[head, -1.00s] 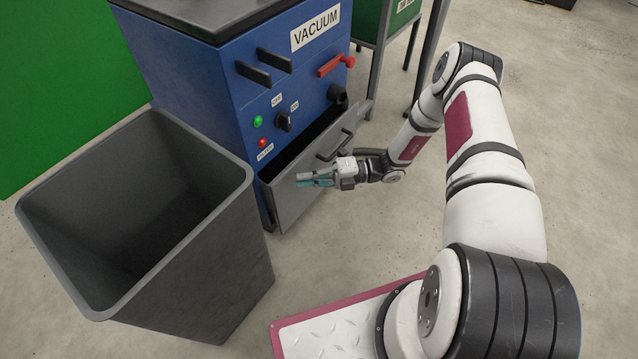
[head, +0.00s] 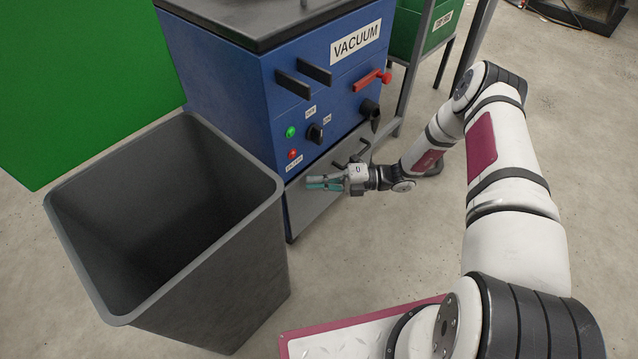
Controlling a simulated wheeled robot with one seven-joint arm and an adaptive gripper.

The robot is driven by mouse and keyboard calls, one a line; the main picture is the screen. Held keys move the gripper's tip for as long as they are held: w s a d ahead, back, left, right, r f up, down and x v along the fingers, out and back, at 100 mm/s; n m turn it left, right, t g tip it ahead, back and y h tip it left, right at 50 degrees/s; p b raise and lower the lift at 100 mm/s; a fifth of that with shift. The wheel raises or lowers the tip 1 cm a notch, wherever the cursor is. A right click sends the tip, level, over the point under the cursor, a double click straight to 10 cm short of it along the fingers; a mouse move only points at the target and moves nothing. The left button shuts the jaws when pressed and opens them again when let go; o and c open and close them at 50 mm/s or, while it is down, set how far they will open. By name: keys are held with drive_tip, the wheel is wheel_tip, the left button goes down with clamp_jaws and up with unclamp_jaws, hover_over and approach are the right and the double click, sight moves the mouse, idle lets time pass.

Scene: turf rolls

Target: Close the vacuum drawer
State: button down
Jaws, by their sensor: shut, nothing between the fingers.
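The blue vacuum unit (head: 250,100) stands upright at the upper middle, with a label reading VACUUM. Its grey drawer (head: 318,212) is at the bottom of the front face and sits flush or nearly flush with it; no dark opening shows above it. The drawer's dark handle (head: 359,150) is partly behind my gripper. My gripper (head: 308,184) is shut and empty, with teal fingertips pointing left. It is at the drawer front, below and left of the handle; whether it touches the drawer is unclear.
A large grey open bin (head: 268,290) stands left of the drawer, close to it. A green wall panel (head: 90,80) is behind the bin. A green container on a metal stand (head: 418,35) is behind right.

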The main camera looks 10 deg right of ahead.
drive_tip(key=shift+w+r, duration=0.1)
drive_tip(key=shift+w, duration=0.15)
drive_tip(key=s+d+p, duration=0.3)
drive_tip(key=s+d, duration=0.2)
drive_tip(key=d, duration=0.7)
drive_tip(key=shift+d, duration=0.15)
